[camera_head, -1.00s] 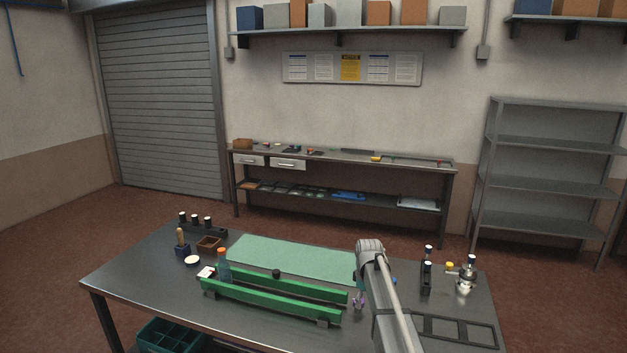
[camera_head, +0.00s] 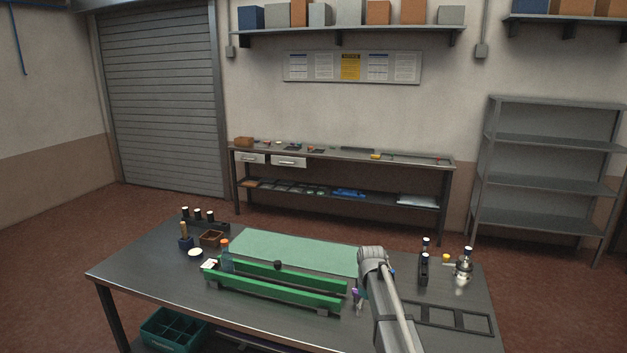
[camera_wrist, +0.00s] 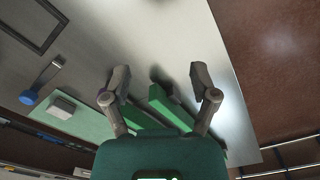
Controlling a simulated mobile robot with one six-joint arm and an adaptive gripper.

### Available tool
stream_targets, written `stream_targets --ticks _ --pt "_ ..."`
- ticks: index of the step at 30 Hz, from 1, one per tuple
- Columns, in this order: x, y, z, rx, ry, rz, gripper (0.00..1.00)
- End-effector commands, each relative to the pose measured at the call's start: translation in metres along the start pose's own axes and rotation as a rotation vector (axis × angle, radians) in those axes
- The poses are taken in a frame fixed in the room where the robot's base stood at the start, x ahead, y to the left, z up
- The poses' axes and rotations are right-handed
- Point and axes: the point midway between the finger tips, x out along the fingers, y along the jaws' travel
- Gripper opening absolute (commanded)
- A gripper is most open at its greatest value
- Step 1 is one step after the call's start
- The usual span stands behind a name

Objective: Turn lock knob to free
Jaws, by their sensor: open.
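I cannot tell for certain which part is the lock knob. A small yellow knob (camera_head: 446,258) is beside a metal fitting (camera_head: 463,268) at the right. My gripper (camera_wrist: 160,82) is open and empty in the wrist view, with its two fingers spread. The green rails (camera_wrist: 168,106) and a dark shape (camera_wrist: 158,74) show beyond and between the fingers. In the head view my arm hides most of the gripper.
A pale green mat (camera_head: 300,251) lies behind the rails. A bottle with an orange cap (camera_head: 227,257) is at the rails' left end. The wrist view shows a blue round part (camera_wrist: 28,97).

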Motion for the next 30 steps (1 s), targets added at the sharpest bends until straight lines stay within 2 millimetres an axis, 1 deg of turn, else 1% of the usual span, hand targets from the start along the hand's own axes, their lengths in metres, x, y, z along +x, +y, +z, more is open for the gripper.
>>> stream_targets --ticks 1,8,10,14,15,18,21,25,27,30 --pt "0.005 -0.006 0.008 0.017 0.000 0.000 0.76" --pt "0.022 -0.037 0.046 0.140 0.000 0.000 0.76" --pt "0.029 -0.049 0.061 0.191 0.000 0.000 0.76" --pt "0.048 -0.082 0.101 0.319 -0.001 0.000 0.76" --pt "0.055 -0.093 0.115 0.365 -0.001 0.000 0.76" --pt "0.068 -0.118 0.146 0.477 -0.001 0.000 0.76" --pt "0.078 -0.139 0.170 0.571 -0.001 0.001 0.76" --pt "0.086 -0.155 0.190 0.656 0.000 0.001 0.76" --pt "0.088 -0.160 0.196 0.683 -0.001 0.001 0.76" --pt "0.088 -0.162 0.198 0.700 -0.001 0.001 0.76"
